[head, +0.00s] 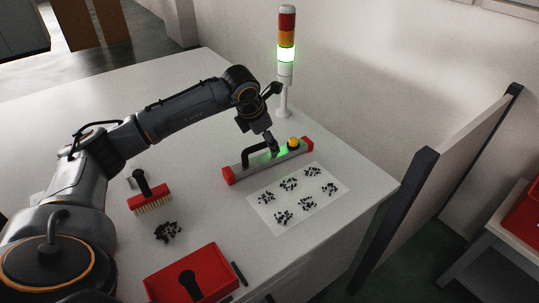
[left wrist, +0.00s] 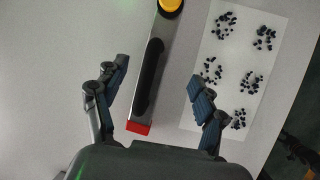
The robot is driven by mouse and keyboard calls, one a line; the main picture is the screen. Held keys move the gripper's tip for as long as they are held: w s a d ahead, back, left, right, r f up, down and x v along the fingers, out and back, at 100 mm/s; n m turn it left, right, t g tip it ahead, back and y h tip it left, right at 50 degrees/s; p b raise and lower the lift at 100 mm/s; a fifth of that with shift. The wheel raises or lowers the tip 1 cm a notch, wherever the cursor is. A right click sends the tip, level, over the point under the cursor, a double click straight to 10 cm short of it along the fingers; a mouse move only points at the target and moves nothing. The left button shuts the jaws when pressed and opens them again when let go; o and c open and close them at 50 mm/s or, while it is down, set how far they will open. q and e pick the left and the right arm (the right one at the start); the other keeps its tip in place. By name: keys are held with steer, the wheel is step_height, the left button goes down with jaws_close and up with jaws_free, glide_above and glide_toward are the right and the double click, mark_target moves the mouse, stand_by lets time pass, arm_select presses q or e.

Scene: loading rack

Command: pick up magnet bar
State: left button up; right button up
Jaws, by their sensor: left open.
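The magnet bar (head: 240,170) is a grey bar with red ends, a black handle and a yellow knob. It lies on the white table beside the paper sheet. In the left wrist view, the bar (left wrist: 166,50) runs up the picture, with its black handle (left wrist: 148,76) between the fingers. My left gripper (head: 272,148) is over the bar in the head view. In the left wrist view, my left gripper (left wrist: 158,75) is open, one finger on each side of the handle, with no contact visible. My right gripper is not in view.
A white sheet (head: 270,212) with several clusters of small black pieces lies beside the bar. A red brush (head: 150,201), a loose black pile (head: 168,231) and a red tray (head: 215,262) are nearer. A signal tower (head: 286,50) lit green stands behind. A panel (head: 430,180) stands right.

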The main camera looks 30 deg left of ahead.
mark_target(271, 156)
arm_select(q)
steer(key=x, duration=0.3)
steer(key=shift+w+f, duration=0.1)
steer(key=shift+f, duration=0.1)
steer(key=shift+a+f+p, duration=0.1)
steer(key=shift+f+p, duration=0.45)
steer(key=shift+p, duration=0.2)
steer(key=p+x, duration=0.1)
steer(key=x, duration=0.2)
steer(key=shift+w+a+f, duration=0.1)
steer(key=shift+f, duration=0.25)
steer(key=shift+w+f, duration=0.1)
steer(key=shift+f, duration=0.2)
steer(key=shift+c, duration=1)
jaws_close()
steer(key=shift+r, duration=0.15)
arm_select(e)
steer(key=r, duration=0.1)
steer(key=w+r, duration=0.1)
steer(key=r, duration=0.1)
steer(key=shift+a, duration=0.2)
